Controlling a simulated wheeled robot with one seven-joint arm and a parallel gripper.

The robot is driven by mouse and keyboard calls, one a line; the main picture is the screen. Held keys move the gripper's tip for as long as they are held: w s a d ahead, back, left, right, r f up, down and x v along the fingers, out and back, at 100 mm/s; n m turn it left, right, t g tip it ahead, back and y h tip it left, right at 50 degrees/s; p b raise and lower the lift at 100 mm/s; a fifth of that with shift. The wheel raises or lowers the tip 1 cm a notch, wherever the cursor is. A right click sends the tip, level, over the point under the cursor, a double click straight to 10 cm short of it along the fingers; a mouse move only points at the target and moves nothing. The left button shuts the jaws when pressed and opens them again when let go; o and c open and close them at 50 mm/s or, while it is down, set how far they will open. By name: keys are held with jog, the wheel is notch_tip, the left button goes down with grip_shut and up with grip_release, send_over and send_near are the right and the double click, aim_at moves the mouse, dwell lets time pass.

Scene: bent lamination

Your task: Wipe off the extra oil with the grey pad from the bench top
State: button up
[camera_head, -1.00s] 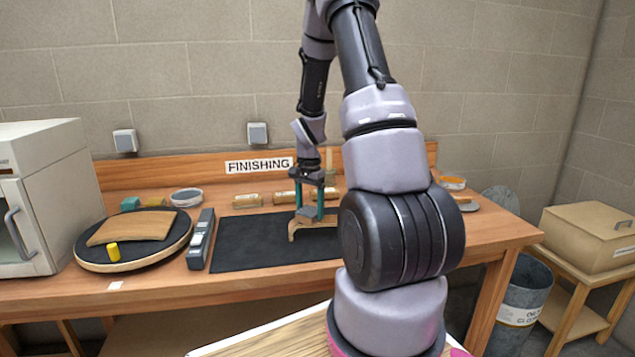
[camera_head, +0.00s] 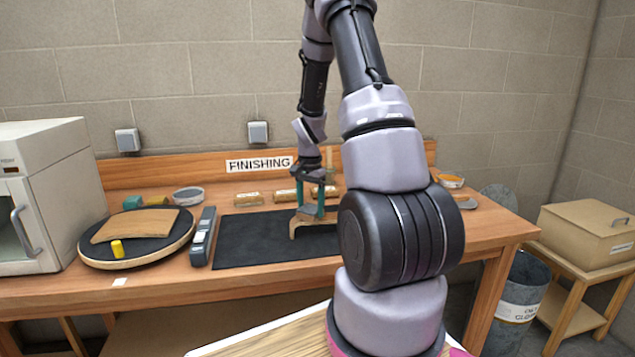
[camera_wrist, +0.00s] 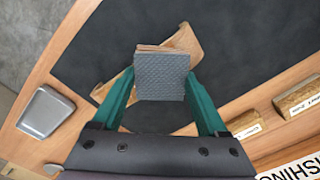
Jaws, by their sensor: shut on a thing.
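My gripper (camera_head: 309,209) has teal fingers and is over the dark mat on the bench top (camera_head: 170,292). It is shut on the grey pad (camera_wrist: 162,76), a square textured block between the fingertips in the wrist view. A bent wooden piece (camera_wrist: 187,42) lies on the mat under the pad and shows on both sides of it; it also shows in the head view (camera_head: 296,229). I cannot tell whether the pad touches it. No oil patch can be made out. My arm hides part of the bench's right side.
The black mat (camera_head: 250,250) fills the middle of the bench. A round board (camera_head: 90,259) with a curved wooden panel and a yellow cylinder is at left, beside a grey bar tool (camera_head: 202,238). Several labelled wooden blocks line the back. A bin (camera_head: 523,300) stands right of the bench.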

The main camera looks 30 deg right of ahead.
jog(key=shift+s+d, duration=0.25)
jog(key=shift+d, duration=0.3)
jog(key=shift+s+d+r, duration=0.1)
jog(key=shift+d+r, duration=0.05)
jog(key=shift+r, duration=3.9)
